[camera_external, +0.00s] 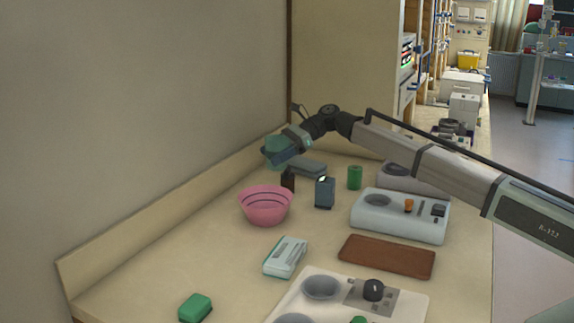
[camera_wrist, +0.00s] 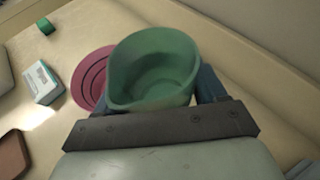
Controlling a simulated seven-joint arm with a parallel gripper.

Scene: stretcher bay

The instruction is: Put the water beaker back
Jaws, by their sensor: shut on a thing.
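The water beaker is most likely the green, round, open-topped vessel (camera_external: 275,150) at the far end of the counter, by the wall. It fills the middle of the wrist view (camera_wrist: 155,62), with its open mouth and inside showing. I cannot make out water in it. My gripper (camera_external: 284,153) is shut on the beaker, with a finger on either side of it in the wrist view (camera_wrist: 157,92). I cannot tell whether the beaker's base touches the counter.
A pink bowl (camera_external: 266,208) stands nearer the camera. A dark bottle (camera_external: 288,180), blue-grey container (camera_external: 325,193), green cylinder (camera_external: 354,178) and white appliance (camera_external: 400,217) stand to the right. A brown board (camera_external: 386,258), white-and-teal box (camera_external: 286,257) and green block (camera_external: 195,308) lie in front.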

